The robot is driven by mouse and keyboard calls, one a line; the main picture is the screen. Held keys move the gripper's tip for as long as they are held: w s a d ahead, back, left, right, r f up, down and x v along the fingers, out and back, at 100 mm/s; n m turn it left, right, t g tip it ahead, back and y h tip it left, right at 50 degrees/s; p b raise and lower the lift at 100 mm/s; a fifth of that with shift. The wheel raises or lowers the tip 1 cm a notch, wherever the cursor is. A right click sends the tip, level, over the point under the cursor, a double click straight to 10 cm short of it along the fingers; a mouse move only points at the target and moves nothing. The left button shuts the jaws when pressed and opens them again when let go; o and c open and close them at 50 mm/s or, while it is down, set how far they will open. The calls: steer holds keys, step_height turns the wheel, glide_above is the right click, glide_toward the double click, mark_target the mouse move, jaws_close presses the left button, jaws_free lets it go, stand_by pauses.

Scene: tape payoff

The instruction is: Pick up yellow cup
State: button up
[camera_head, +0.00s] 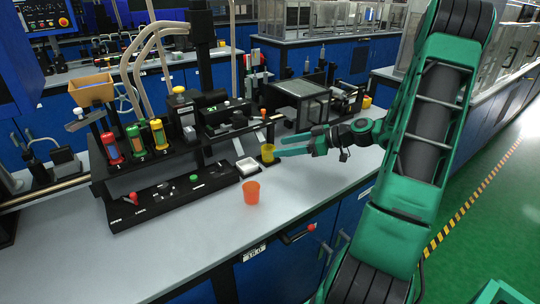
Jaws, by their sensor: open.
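The yellow cup (267,154) stands upright on the grey worktop, close to the black apparatus. My gripper (281,146) reaches in from the right with its green fingers apart, one above the other in the picture. The fingertips are just to the right of the cup, near its rim. I cannot tell whether a finger touches the cup or overlaps it only in the view. Nothing is held between the fingers.
An orange-red cup (251,193) stands nearer on the worktop. Black apparatus (229,118) with bottles and tubes fills the back. The worktop's front (200,245) is clear. Another yellow cup-like item (366,102) stands farther back.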

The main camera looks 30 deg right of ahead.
mark_target(268, 153)
steer(key=x, duration=0.5)
steer(key=shift+s+a, duration=0.1)
steer(key=c, duration=1.1)
steer(key=shift+r, duration=0.1)
